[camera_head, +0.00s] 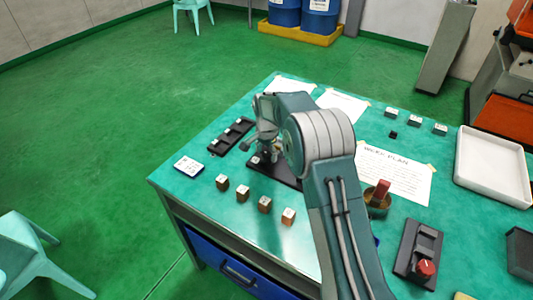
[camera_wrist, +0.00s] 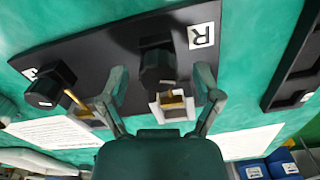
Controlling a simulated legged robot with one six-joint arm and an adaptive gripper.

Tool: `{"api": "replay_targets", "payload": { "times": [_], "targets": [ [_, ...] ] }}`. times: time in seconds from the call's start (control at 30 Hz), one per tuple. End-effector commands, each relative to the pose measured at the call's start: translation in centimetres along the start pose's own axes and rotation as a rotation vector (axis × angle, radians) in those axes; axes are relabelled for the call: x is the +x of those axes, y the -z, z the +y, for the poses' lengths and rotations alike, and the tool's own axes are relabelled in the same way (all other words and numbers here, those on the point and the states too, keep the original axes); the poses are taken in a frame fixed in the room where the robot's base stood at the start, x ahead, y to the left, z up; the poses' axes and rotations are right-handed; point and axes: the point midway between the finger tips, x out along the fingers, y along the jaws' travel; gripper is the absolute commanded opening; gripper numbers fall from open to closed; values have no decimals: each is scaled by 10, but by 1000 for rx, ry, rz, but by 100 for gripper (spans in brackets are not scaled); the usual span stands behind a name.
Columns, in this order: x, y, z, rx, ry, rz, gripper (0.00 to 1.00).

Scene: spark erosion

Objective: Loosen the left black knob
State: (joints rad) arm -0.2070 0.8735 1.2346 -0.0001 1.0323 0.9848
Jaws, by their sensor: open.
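A black base plate (camera_wrist: 110,55) carries two black knobs. In the wrist view one knob (camera_wrist: 158,66) is beside a white label marked R (camera_wrist: 201,35). The other knob (camera_wrist: 50,86) is at the left, near a second label that I cannot read clearly. My gripper (camera_wrist: 161,72) is open, with its fingers apart on either side of the knob by the R label; a gap shows on both sides. A white block with a brass-coloured piece (camera_wrist: 172,104) lies under that knob in the picture. In the head view my gripper (camera_head: 265,152) is over the plate (camera_head: 285,172), and my arm hides much of it.
On the green table (camera_head: 215,165), several small wooden blocks (camera_head: 264,204) line the front, near a white card (camera_head: 188,166). A black rack (camera_head: 231,136) lies left of the plate. A red-handled tool (camera_head: 381,190), a red-knobbed fixture (camera_head: 425,268) and a white tray (camera_head: 490,168) are at the right.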

Motion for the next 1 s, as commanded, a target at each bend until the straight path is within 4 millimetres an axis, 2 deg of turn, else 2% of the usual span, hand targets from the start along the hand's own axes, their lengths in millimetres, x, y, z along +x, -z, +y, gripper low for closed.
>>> {"api": "replay_targets", "payload": {
  "times": [0.07, 0.17, 0.2, 0.27, 0.67, 1.0],
  "targets": [
    [0, 0, 0, 0, 0, 0, 82],
    [0, 0, 0, 0, 0, 0, 42],
    [0, 0, 0, 0, 0, 0, 24],
    [0, 0, 0, 0, 0, 0, 0],
    [0, 0, -1, -32, 2, 0, 0],
    [1, 0, -1, -240, 3, 1, 0]
  ]
}}
